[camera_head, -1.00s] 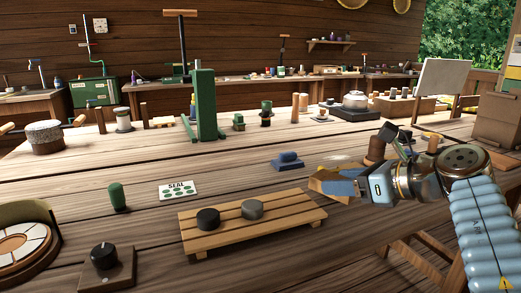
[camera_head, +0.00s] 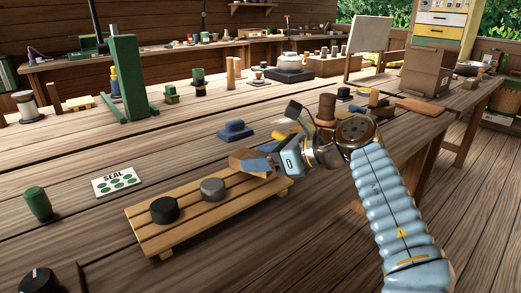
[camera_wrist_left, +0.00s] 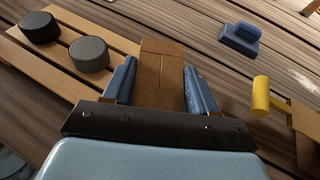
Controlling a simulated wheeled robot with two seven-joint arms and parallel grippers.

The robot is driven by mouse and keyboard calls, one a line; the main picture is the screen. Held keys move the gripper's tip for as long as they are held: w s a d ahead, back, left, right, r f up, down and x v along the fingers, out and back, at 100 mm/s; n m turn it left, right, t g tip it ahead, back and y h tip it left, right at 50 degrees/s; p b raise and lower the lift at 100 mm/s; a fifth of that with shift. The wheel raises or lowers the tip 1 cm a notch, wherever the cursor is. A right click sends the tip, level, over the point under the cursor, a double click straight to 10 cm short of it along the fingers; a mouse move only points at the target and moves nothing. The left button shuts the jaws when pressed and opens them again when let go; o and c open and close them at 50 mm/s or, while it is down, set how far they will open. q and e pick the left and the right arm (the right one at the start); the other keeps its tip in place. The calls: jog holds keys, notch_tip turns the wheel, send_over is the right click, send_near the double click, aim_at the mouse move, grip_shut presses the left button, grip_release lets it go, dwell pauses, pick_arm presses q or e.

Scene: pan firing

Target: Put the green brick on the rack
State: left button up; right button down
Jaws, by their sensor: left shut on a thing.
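The slatted wooden rack (camera_head: 190,218) stands on the bench with a black puck (camera_head: 164,210) and a grey puck (camera_head: 213,189) on it. My left gripper (camera_head: 258,163) is shut on a brown brick-like block (camera_head: 240,157), also seen between the fingers in the wrist view (camera_wrist_left: 160,75). The block is at the rack's far right end; its height above the slats is hard to tell. The block looks brown, not green. A green cylinder (camera_head: 38,204) stands left of the rack. My right gripper is not in view.
A blue stamp-like block (camera_head: 235,131) sits behind the rack. A tall green press (camera_head: 130,78) stands farther back. A yellow-headed tool (camera_wrist_left: 261,97) shows in the wrist view. The rack's right part is bare.

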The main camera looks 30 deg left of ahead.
pick_arm(q)
jog(key=shift+f, duration=0.5)
jog(key=shift+f+b, duration=0.65)
jog(key=shift+b, duration=0.05)
jog(key=o, duration=1.3)
jog(key=shift+d+r, duration=0.1)
